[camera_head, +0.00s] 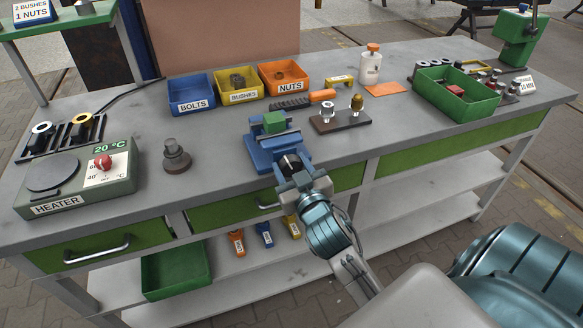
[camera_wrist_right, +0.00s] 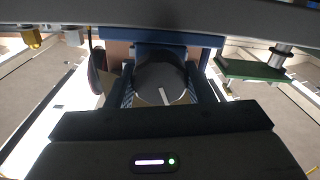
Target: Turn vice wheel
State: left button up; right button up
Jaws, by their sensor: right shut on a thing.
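The blue vice (camera_head: 262,148) stands at the front edge of the grey workbench, with a green block (camera_head: 274,122) at its jaws. Its dark round wheel (camera_head: 290,163) with a light mark faces the front. My right gripper (camera_head: 291,172) is at the wheel and shut on it. In the right wrist view the wheel (camera_wrist_right: 160,84) sits between the two fingers, its light mark slightly tilted from upright. The fingers partly hide the wheel in the head view. My left gripper is not in view.
On the bench (camera_head: 220,147) are a heater (camera_head: 75,180) at left, blue (camera_head: 189,94), yellow (camera_head: 237,86) and orange (camera_head: 284,78) bins behind the vice, a small dark stand (camera_head: 340,122) right of it, and a green crate (camera_head: 456,96) at right. Drawer handles (camera_head: 97,250) protrude along the front.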

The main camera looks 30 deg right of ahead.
jog(key=shift+f, duration=0.1)
jog(key=o, duration=0.7)
jog(key=shift+s+a, duration=0.1)
jog(key=shift+s, duration=0.15)
jog(key=b+v, duration=0.1)
jog(key=v, duration=0.5)
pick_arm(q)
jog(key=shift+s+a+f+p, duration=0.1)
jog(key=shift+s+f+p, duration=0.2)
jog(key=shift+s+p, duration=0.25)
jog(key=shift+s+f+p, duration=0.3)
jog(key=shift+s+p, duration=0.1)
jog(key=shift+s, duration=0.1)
pick_arm(e)
send_near(293, 170)
jog(key=shift+s+a, duration=0.1)
jog(key=shift+a, duration=0.1)
